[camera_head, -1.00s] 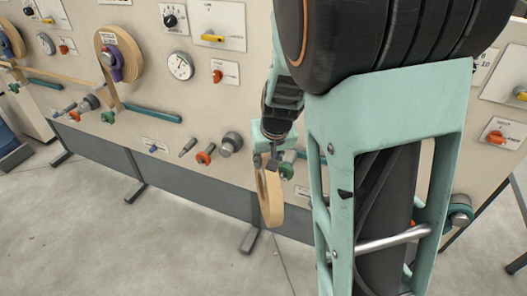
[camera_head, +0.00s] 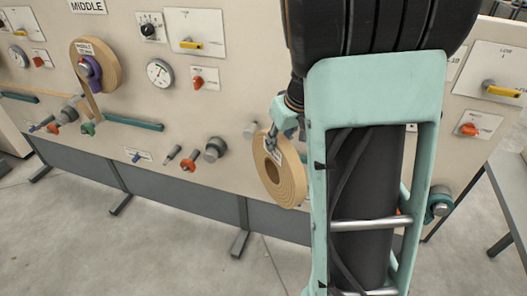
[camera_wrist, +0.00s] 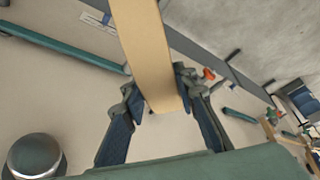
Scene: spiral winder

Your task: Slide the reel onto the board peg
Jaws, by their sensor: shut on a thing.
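A tan wound reel (camera_head: 291,184) hangs in front of the board (camera_head: 240,60), its flat face with the centre hole turned towards the head camera. My gripper (camera_head: 271,143) is shut on the reel's upper rim. In the wrist view the reel (camera_wrist: 147,50) shows edge-on between the fingers (camera_wrist: 155,92). I cannot tell which is the task's peg. The reel is on neither stub. My arm hides the board to the right.
Another reel (camera_head: 108,62) with a purple knob (camera_head: 91,72) is mounted at upper left. Orange (camera_head: 188,165) and green (camera_head: 88,129) knobs and a teal bar (camera_head: 133,123) stick out of the board. A gauge (camera_head: 160,72) sits above. The floor in front is clear.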

